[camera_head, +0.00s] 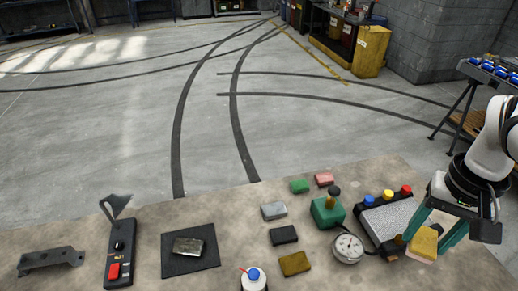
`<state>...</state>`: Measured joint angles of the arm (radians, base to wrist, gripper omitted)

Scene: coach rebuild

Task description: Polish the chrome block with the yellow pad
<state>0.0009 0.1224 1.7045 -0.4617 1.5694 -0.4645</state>
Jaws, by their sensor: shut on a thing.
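The chrome block (188,246) lies on a dark square mat (206,262) at the left of the workbench, shiny and slightly turned. My gripper (426,246) is at the right of the bench, far from the block. Its teal fingers are shut on the yellow pad (424,240), a thick block with a paler underside. I cannot tell whether the pad touches the bench or is held just above it.
Several other pads lie mid-bench, including a mustard one (295,263) and a black one (284,235). A dial gauge (347,247), green device (327,210) and button box (386,222) stand near my gripper. A blue-capped bottle (254,280) stands at the front.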

